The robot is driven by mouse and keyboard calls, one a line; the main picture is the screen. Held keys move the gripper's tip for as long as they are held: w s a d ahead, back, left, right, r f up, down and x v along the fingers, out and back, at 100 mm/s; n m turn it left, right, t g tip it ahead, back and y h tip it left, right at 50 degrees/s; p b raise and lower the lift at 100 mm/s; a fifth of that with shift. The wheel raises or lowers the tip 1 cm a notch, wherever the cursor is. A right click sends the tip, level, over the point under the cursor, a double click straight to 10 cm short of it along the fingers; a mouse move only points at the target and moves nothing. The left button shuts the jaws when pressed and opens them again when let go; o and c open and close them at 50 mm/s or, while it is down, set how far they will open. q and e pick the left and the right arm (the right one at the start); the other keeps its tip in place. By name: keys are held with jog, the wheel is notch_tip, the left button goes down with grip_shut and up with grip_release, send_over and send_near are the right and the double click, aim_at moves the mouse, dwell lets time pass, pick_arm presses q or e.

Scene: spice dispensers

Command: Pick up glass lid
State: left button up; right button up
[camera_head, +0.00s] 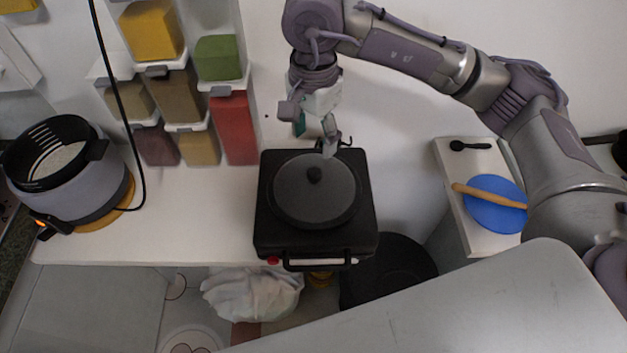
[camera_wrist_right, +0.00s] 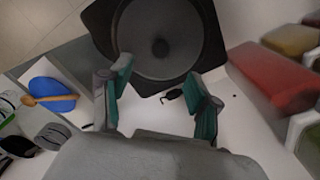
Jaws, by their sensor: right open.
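My right gripper (camera_head: 316,135) hangs above the counter at the back edge of the cooker, apart from the knob. Its green-lined fingers are spread wide and empty in the right wrist view (camera_wrist_right: 158,88). My left gripper is in neither view.
Spice dispensers with yellow, green, brown and red contents (camera_head: 236,128) stand left of my right gripper. A grey pot (camera_head: 90,190) stands at the far left. A blue plate with a wooden spoon (camera_head: 490,214) lies on a side shelf at right. Bare counter (camera_head: 200,225) lies left of the cooker.

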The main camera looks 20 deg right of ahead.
jog(key=p, duration=0.1)
send_over(314, 171)
notch_tip(314, 171, down, 5)
jog(key=shift+s+f, duration=0.1)
jog(key=shift+f, duration=0.1)
notch_tip(314, 171, down, 5)
jog(key=p, duration=0.3)
jog(key=shift+r, duration=0.15)
jog(key=shift+f, duration=0.4)
grip_shut()
